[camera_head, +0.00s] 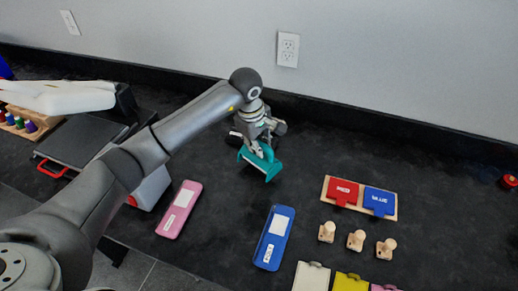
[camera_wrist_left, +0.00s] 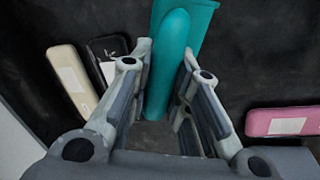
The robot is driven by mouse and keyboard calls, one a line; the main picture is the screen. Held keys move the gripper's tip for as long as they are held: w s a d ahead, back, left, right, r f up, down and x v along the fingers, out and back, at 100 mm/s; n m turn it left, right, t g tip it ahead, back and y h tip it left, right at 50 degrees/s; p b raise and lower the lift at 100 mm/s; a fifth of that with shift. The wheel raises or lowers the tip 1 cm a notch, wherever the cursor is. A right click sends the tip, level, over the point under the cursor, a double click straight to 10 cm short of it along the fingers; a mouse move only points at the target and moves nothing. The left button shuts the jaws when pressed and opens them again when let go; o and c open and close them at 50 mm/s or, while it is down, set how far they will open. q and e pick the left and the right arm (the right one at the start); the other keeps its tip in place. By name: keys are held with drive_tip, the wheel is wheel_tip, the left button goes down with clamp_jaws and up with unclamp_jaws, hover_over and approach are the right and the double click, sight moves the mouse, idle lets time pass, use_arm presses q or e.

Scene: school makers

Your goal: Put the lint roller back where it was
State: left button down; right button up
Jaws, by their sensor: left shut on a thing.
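The teal lint roller (camera_head: 262,165) is in my left gripper (camera_head: 260,144), over the dark counter in the middle of the head view. In the left wrist view the fingers of my left gripper (camera_wrist_left: 166,66) are on both sides of the teal lint roller (camera_wrist_left: 173,55), closed around its rounded part. Its wider flat part points away from the gripper. I cannot tell whether its lower end touches the counter. My right gripper is not in view.
A pink case (camera_head: 178,210) and a blue case (camera_head: 273,240) lie in front. A black case (camera_wrist_left: 110,55) and a cream case (camera_wrist_left: 72,78) lie beside the gripper. A wooden board with red and blue blocks (camera_head: 343,191) and wooden pegs (camera_head: 355,241) are to the right.

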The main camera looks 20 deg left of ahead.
use_arm(q)
wheel_tip(320, 180, down, 2)
drive_tip(key=shift+s+f+p, duration=0.1)
drive_tip(key=shift+p, duration=0.35)
drive_tip(key=shift+f, duration=0.15)
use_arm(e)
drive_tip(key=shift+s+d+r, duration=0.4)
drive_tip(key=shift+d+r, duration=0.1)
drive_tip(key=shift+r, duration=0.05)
use_arm(q)
drive_tip(key=shift+f, duration=0.15)
drive_tip(key=c, duration=1.3)
unclamp_jaws()
drive_tip(key=shift+c, duration=0.2)
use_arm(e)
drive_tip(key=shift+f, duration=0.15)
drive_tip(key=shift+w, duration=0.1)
use_arm(q)
drive_tip(key=shift+r, duration=0.3)
wheel_tip(320, 180, up, 12)
drive_tip(key=s+b, duration=0.2)
drive_tip(key=shift+a+f, duration=0.25)
drive_tip(key=shift+a, duration=0.2)
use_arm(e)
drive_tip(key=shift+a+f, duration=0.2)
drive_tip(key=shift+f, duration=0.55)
